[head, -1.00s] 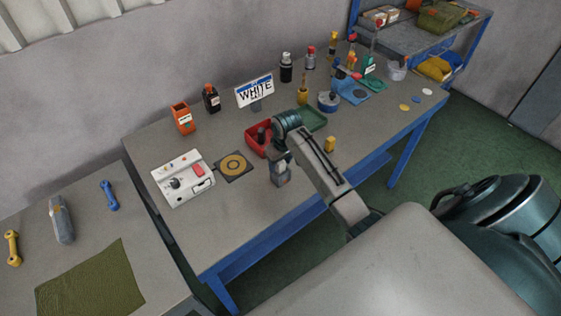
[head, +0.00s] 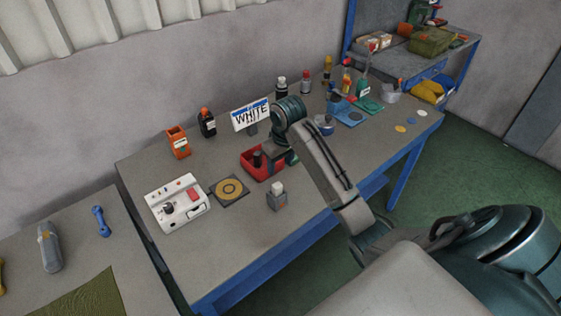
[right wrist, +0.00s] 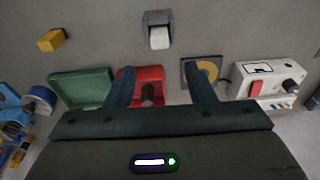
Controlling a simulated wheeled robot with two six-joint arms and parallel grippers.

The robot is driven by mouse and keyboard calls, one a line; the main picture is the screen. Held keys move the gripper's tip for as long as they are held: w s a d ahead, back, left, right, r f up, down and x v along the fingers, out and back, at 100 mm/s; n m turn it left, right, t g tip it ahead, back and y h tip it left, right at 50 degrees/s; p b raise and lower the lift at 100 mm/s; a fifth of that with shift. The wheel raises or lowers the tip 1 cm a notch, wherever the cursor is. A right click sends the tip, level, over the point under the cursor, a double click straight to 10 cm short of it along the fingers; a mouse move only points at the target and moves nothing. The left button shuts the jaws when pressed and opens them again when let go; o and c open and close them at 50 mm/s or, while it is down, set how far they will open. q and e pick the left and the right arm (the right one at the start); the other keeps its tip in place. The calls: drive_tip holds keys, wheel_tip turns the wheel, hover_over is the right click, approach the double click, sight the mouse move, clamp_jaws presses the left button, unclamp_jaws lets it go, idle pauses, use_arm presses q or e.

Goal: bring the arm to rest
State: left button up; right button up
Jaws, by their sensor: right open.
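My right arm reaches over the workbench (head: 225,255) in the head view. Its gripper (head: 276,154) hangs above the bench near the red tray and is partly hidden by its own wrist. In the right wrist view the gripper (right wrist: 161,88) has its two dark fingers spread, with nothing held between them. A small grey block with a white top (head: 277,198) stands on the bench, apart from the gripper; it also shows in the right wrist view (right wrist: 158,32). My left gripper is not in view.
Near the gripper are a red tray (head: 250,164), a green tray (right wrist: 80,88), a yellow block (right wrist: 51,40), a ring-marked mat (head: 229,191) and a white control box (head: 177,205). The bench front is clear.

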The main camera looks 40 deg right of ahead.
idle(0.6)
drive_tip(key=s+a+f, duration=0.4)
drive_tip(key=s+f, duration=0.3)
drive_tip(key=s, duration=0.1)
drive_tip(key=s+a+f+t, duration=0.1)
drive_tip(key=s+a, duration=0.2)
drive_tip(key=s, duration=0.8)
drive_tip(key=s+a+t, duration=0.1)
drive_tip(key=s+a, duration=0.1)
drive_tip(key=s, duration=1)
wheel_tip(320, 180, down, 35)
drive_tip(key=w+d+g+h+b, duration=0.1)
drive_tip(key=d+b, duration=0.1)
drive_tip(key=b, duration=0.4)
drive_tip(key=s+d+f+b, duration=0.1)
drive_tip(key=s+f+b, duration=0.2)
drive_tip(key=s+f, duration=0.6)
drive_tip(key=s+f+g+b, duration=0.1)
drive_tip(key=s+f+b, duration=0.2)
drive_tip(key=s+f, duration=0.7)
wheel_tip(320, 180, down, 8)
drive_tip(key=shift+d+f+g, duration=0.1)
drive_tip(key=shift+d+g, duration=0.2)
drive_tip(key=shift+d, duration=0.1)
